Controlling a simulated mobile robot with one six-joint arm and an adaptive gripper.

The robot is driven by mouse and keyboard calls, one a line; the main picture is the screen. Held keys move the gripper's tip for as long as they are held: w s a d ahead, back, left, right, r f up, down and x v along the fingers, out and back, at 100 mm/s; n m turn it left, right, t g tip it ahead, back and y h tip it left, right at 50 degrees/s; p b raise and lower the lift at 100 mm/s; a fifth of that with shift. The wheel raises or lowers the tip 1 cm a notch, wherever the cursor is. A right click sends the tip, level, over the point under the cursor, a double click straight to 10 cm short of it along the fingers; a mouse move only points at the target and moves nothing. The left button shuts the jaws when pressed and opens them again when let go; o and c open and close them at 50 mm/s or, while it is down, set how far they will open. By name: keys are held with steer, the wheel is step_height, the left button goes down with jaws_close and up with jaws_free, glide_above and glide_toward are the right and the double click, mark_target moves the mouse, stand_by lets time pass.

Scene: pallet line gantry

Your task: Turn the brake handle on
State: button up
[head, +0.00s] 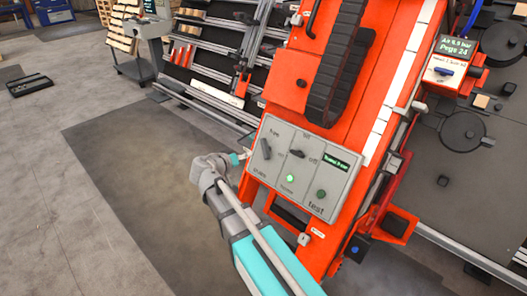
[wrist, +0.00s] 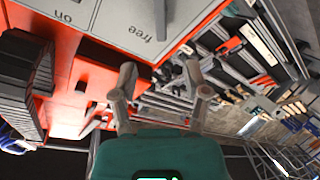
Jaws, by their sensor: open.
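A grey control panel (head: 305,168) is set on the sloping orange machine. At its upper left is a dark lever handle (head: 265,149), which seems to be the brake handle; it stands roughly upright, with small lettering around it. In the wrist view the handle (wrist: 160,15) is cut by the top edge, pointing beside the word "free"; the word "on" lies to its left. My gripper (head: 238,158) is just left of the panel, apart from the handle. In the wrist view my gripper (wrist: 160,85) has its fingers spread with nothing between them.
A second dark handle (head: 297,153) sits right of the first, near "off". Below are a lit green button (head: 290,178) and a dark green button (head: 321,194) marked "test". A black cable chain (head: 340,75) runs above. Open floor (head: 110,160) lies to the left.

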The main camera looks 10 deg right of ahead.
mark_target(263, 149)
steer(key=shift+w, duration=0.1)
stand_by(0.3)
steer(key=b+x, duration=0.4)
steer(key=x, duration=0.9)
steer(key=shift+w+d, duration=0.2)
steer(key=shift+d, duration=0.15)
jaws_close()
steer(key=shift+a, duration=0.25)
steer(key=shift+d, duration=0.2)
